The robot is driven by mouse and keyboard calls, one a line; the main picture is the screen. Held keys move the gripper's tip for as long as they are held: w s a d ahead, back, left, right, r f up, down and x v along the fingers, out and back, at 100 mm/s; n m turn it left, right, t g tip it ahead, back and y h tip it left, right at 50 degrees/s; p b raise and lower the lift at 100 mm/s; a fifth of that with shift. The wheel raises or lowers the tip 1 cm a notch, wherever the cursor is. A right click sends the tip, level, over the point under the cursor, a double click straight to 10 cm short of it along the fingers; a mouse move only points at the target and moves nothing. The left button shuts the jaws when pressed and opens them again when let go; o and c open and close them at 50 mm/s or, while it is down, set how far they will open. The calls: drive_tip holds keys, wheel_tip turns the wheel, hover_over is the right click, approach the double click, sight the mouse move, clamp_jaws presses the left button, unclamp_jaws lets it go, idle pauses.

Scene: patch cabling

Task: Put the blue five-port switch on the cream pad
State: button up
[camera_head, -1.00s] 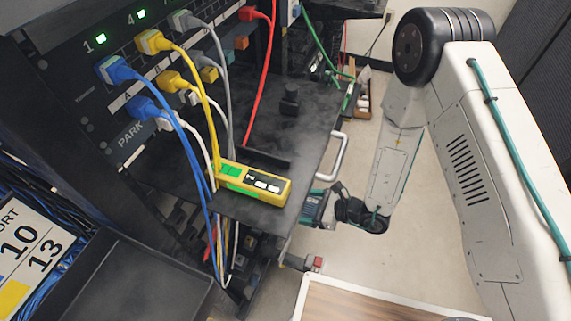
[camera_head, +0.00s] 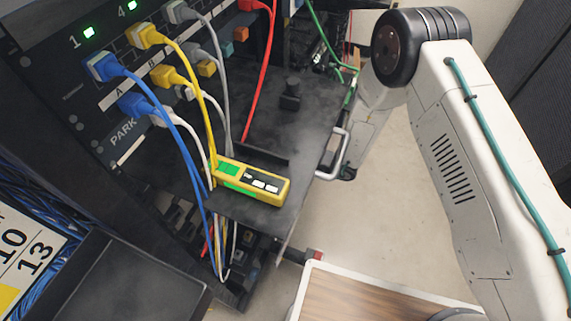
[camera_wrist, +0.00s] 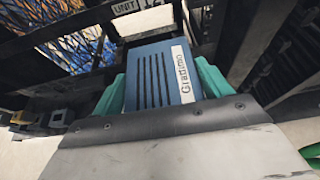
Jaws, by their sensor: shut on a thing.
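The blue switch (camera_wrist: 165,78) is a blue box with dark slots and a white "Gradimo" label, seen in the wrist view. My gripper (camera_wrist: 160,84) has its green fingers on the left and right sides of the box and is shut on it. The ports of the switch are not visible. In the head view the gripper and switch do not show; my forearm runs down behind the shelf's right edge. I cannot make out a cream pad in either view.
A black rack shelf (camera_head: 262,212) carries a yellow tester (camera_head: 252,182) and a small black block (camera_head: 290,94). Blue, yellow, grey, white and red cables hang from the panel. A metal handle (camera_head: 338,155) sticks out at the shelf's right. A wood-topped surface (camera_head: 350,301) is at the bottom.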

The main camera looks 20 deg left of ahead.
drive_tip(key=shift+w+a, duration=0.35)
wheel_tip(320, 180, down, 3)
drive_tip(key=shift+s+d+r, duration=0.1)
drive_tip(key=shift+d, duration=0.05)
drive_tip(key=shift+c, duration=1.3)
drive_tip(key=shift+f, duration=0.45)
drive_tip(key=c, duration=0.3)
drive_tip(key=o, duration=1.9)
drive_tip(key=shift+s, duration=0.1)
drive_tip(key=shift+c, duration=0.2)
drive_tip(key=shift+d+r, duration=0.2)
drive_tip(key=shift+d, duration=0.2)
drive_tip(key=v, duration=1.1)
